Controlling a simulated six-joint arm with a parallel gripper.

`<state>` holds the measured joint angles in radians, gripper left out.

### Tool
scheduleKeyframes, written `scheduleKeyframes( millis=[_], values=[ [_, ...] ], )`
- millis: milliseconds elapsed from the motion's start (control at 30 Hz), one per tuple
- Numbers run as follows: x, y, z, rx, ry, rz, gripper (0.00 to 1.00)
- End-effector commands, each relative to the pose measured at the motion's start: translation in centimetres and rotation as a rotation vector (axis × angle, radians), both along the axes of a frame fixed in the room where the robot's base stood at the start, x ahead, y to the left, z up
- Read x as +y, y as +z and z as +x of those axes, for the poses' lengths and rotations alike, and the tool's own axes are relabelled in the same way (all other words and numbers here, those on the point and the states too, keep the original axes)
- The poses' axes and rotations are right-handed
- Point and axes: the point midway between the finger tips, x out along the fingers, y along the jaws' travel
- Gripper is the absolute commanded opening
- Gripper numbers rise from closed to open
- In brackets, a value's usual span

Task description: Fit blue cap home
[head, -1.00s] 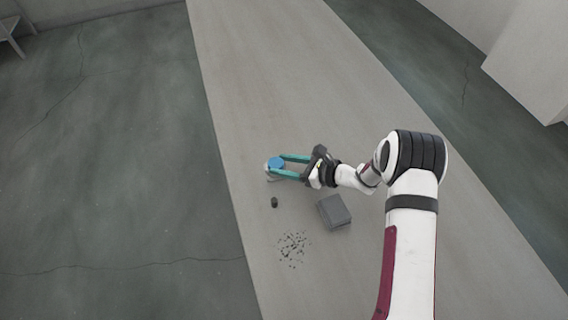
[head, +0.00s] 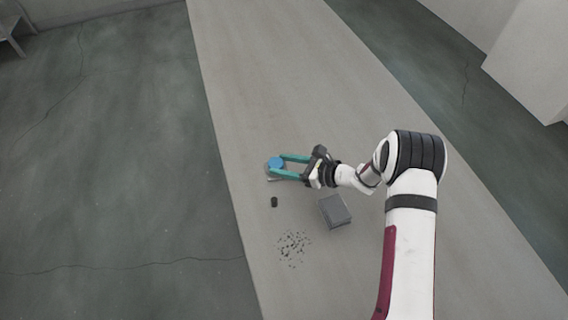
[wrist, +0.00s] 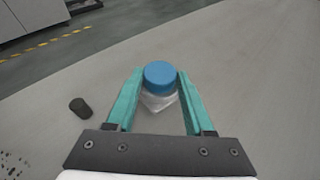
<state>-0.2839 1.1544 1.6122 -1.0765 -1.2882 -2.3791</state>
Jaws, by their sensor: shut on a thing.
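The blue cap (head: 276,162) is between the two teal fingertips of my gripper (head: 277,164), which is shut on it. In the wrist view the blue cap (wrist: 160,74) is round and looks level, with a fingertip at either side. A pale, clear-looking container (wrist: 159,102) shows directly below the cap. The cap covers its top, so I cannot tell whether the cap is seated or just above it.
A small dark cylinder (head: 274,202) stands on the grey table (head: 300,100) near its left edge. A grey box (head: 335,210) sits below my wrist. Dark specks (head: 293,247) are scattered nearer the front. The table beyond the cap is clear.

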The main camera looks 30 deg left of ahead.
Motion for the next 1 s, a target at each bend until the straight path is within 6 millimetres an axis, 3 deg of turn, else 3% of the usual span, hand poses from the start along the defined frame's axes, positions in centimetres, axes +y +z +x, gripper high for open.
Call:
scheduleKeyframes(
  millis=[233, 267, 433, 767, 867, 1000],
  values=[
    [0.0, -0.1, 0.0, 0.001, -0.002, -0.001, 0.02],
    [0.0, -0.1, 0.0, 0.002, -0.002, -0.002, 0.58],
    [0.0, -0.1, 0.0, 0.001, 0.0, -0.001, 0.88],
    [-0.3, 0.1, 0.0, 0.0, -0.002, -0.001, 0.88],
    [-1.6, 0.6, 0.1, 0.0, -0.003, -0.001, 0.88],
    [-5.2, 2.2, 0.0, -0.001, -0.007, -0.001, 0.88]
  ],
)
